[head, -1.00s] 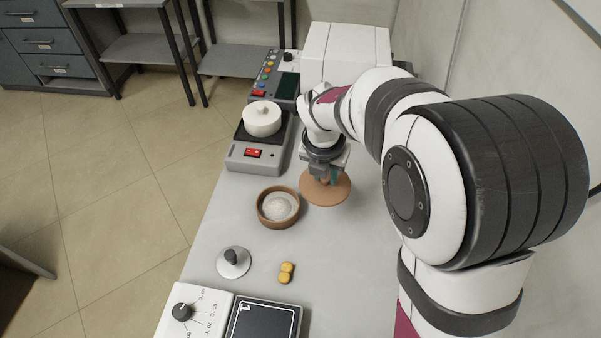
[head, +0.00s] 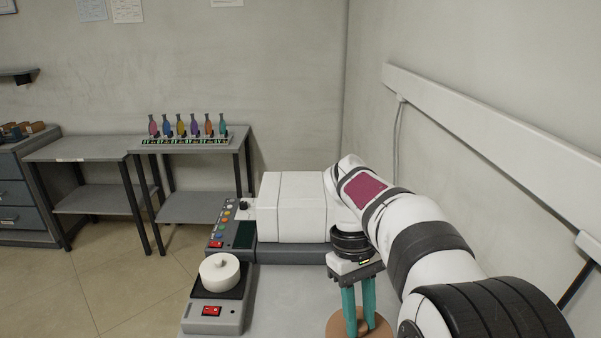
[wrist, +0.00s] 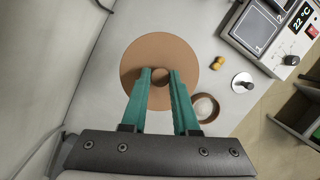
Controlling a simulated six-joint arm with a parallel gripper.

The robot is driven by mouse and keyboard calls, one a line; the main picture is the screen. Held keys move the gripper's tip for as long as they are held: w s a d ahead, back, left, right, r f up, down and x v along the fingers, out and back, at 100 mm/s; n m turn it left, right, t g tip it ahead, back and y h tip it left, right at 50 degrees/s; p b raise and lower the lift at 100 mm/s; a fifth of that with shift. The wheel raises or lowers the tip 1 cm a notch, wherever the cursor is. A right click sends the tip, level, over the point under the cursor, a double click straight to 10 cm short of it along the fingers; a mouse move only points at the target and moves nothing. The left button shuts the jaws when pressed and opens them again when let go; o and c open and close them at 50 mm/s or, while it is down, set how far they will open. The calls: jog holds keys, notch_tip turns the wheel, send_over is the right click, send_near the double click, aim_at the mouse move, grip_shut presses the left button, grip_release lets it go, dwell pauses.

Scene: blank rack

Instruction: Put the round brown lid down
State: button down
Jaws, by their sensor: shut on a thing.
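The round brown lid (wrist: 160,48) is a flat disc with a small knob in its middle. In the wrist view my gripper (wrist: 161,74) has its green fingers closed around that knob. In the head view the lid (head: 335,326) shows only in part at the bottom edge, below my gripper (head: 360,328). The lid looks level and close to the grey table; I cannot tell whether it touches it. A brown bowl of pale powder (wrist: 205,107) stands beside the lid in the wrist view, with no lid on it.
A white lidded pot (head: 219,273) sits on a device with a red switch (head: 211,311). A white box-shaped machine (head: 293,207) stands behind. Yellow pieces (wrist: 220,62), a small weight (wrist: 242,83) and a temperature device (wrist: 265,30) are on the table. Flasks stand on a back shelf.

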aim_at(336, 319)
jog(key=m, duration=0.1)
jog(key=r+m+y, duration=0.1)
jog(key=m, duration=0.1)
jog(key=s+r+m, duration=0.1)
jog(key=m, duration=0.1)
jog(key=shift+s+d+r+g, duration=0.1)
jog(key=shift+d+r+g, duration=0.1)
jog(key=shift+d+g, duration=0.1)
